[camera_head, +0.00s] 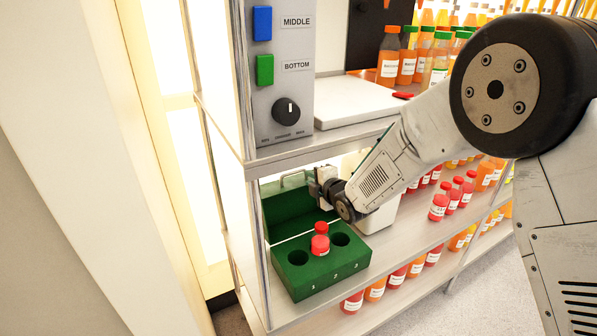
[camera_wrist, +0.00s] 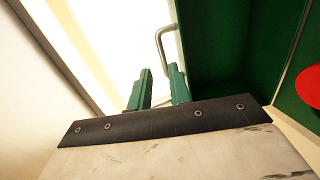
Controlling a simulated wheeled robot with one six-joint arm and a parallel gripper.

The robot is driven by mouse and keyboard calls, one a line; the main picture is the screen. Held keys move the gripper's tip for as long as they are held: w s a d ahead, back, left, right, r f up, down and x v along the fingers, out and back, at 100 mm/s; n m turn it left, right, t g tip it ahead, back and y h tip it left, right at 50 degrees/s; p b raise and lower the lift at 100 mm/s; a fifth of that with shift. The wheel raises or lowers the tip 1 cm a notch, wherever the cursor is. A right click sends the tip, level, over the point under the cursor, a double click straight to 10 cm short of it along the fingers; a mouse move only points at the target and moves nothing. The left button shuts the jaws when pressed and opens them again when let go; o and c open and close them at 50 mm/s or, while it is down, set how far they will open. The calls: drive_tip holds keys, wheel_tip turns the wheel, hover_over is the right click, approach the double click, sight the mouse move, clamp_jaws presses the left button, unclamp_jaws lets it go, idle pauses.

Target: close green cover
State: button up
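The green cover (camera_head: 287,211) stands raised at the back of a green box (camera_head: 318,275) on the lower shelf. It also shows in the wrist view (camera_wrist: 213,45), with its metal handle (camera_wrist: 162,45) on its left edge. A red bottle (camera_head: 320,243) sits in the middle hole of the box, and the holes on either side look empty. My gripper (camera_head: 316,189) is beside the cover on its right in the head view. In the wrist view its two green fingers (camera_wrist: 160,85) are apart with nothing between them, close to the handle. Whether they touch the cover is unclear.
A control panel (camera_head: 281,75) with blue and green buttons and a knob stands above the box. A white slab (camera_head: 355,103) lies on the upper shelf. Several red bottles (camera_head: 440,203) stand right of my arm. A metal post is at the left.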

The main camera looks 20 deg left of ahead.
sight(295, 183)
drive_tip(key=shift+n, duration=0.3)
drive_tip(key=x, duration=0.5)
drive_tip(key=s+a+x, duration=0.1)
drive_tip(key=x, duration=0.2)
drive_tip(key=shift+w+a+f, duration=0.15)
drive_tip(key=shift+a+f, duration=0.1)
clamp_jaws()
